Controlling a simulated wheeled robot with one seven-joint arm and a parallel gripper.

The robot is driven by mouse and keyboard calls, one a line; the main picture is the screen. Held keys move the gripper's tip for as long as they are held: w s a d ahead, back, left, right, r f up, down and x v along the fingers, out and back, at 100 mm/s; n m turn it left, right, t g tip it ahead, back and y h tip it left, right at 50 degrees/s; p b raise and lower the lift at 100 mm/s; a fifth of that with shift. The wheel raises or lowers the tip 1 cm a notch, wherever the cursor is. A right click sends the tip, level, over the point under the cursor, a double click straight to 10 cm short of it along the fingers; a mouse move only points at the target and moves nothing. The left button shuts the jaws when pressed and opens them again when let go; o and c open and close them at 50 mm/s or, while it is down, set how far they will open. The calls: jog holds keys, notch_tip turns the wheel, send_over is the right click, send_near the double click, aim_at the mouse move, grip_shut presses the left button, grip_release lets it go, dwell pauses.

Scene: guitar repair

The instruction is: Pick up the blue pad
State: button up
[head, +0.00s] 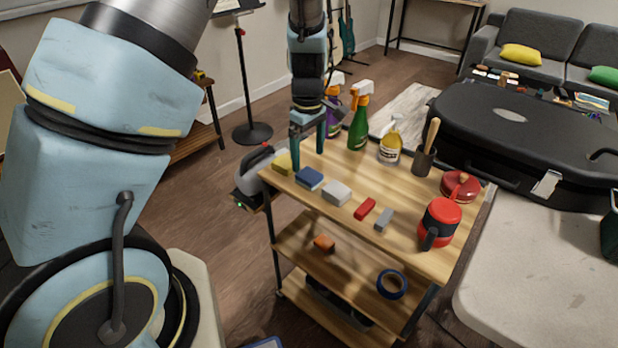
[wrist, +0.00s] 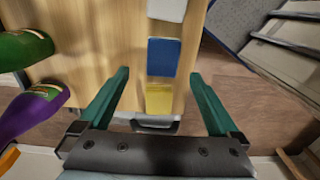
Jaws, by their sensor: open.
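The blue pad (head: 310,178) lies flat on the wooden top of the cart, between a yellow pad (head: 283,163) and a white pad (head: 337,193). In the wrist view the blue pad (wrist: 163,57) lies beyond the yellow pad (wrist: 159,97), with the white pad (wrist: 167,9) at the top edge. My gripper (head: 307,145) is above the cart's far left corner, near the yellow pad. In the wrist view my gripper (wrist: 159,76) is open and empty, its green fingers spread on either side of the pads. Nothing hides the blue pad.

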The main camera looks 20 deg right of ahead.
aim_at(309, 174)
jog(key=shift+s+f+p, duration=0.15)
jog(key=shift+f+p, duration=0.2)
jog(key=shift+f, duration=0.95)
jog(key=shift+s+f+p, duration=0.15)
jog(key=shift+f+p, duration=0.15)
jog(key=shift+f, duration=1)
jog(key=c, duration=1.4)
notch_tip(309, 174, up, 10)
jog(key=shift+r+b, duration=0.1)
jog(key=shift+b, duration=0.6)
